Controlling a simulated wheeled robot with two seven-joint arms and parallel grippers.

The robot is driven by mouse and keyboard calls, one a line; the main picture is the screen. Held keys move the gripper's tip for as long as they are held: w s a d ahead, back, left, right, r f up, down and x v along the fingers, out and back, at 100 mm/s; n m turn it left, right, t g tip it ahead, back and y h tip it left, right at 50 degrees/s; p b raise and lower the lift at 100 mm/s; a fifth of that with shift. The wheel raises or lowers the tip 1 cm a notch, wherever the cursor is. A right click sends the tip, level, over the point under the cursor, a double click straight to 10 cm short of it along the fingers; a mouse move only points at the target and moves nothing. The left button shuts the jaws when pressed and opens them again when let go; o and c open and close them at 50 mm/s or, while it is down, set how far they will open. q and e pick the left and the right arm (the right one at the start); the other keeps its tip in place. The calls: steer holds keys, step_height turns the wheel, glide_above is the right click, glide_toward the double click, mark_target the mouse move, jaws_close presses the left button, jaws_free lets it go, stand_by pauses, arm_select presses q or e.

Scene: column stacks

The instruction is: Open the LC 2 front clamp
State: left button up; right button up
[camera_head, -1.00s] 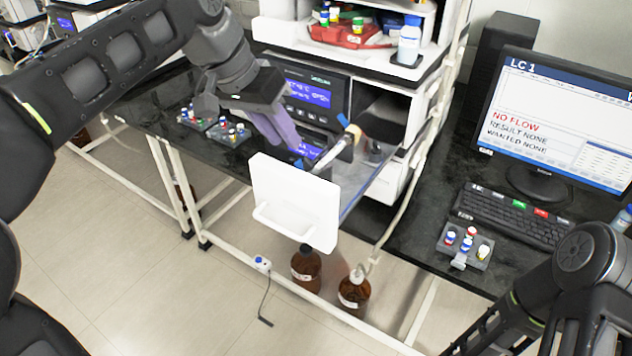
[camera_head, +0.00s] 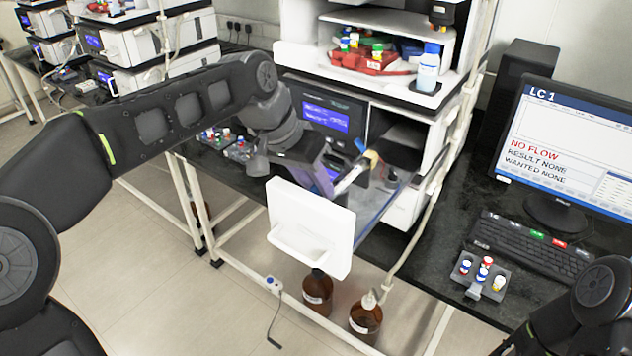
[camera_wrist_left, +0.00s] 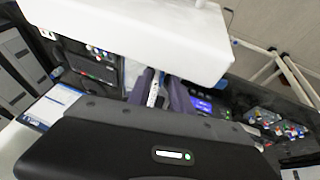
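A white column (camera_head: 350,178) with a tan end piece and blue fittings (camera_head: 359,145) sits on the front of the instrument with the blue-lit screen (camera_head: 325,117), behind a white open door panel (camera_head: 311,227). The clamp parts are too small to tell apart or to see whether they are open. My left gripper (camera_head: 324,180) is at the near left end of the column. In the left wrist view its purple fingers (camera_wrist_left: 160,92) stand apart, with a white labelled piece (camera_wrist_left: 153,93) between them; contact is unclear. My right arm shows at bottom right, its fingers out of view.
The door panel (camera_wrist_left: 140,40) is close to my left gripper in the wrist view. Vial racks (camera_head: 238,150) lie left of the instrument. Brown bottles (camera_head: 366,318) stand below. A monitor (camera_head: 570,140) reading LC 1, a keyboard (camera_head: 530,245) and a vial rack (camera_head: 482,277) are right.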

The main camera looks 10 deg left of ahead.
arm_select(q)
jaws_close()
stand_by(1.5)
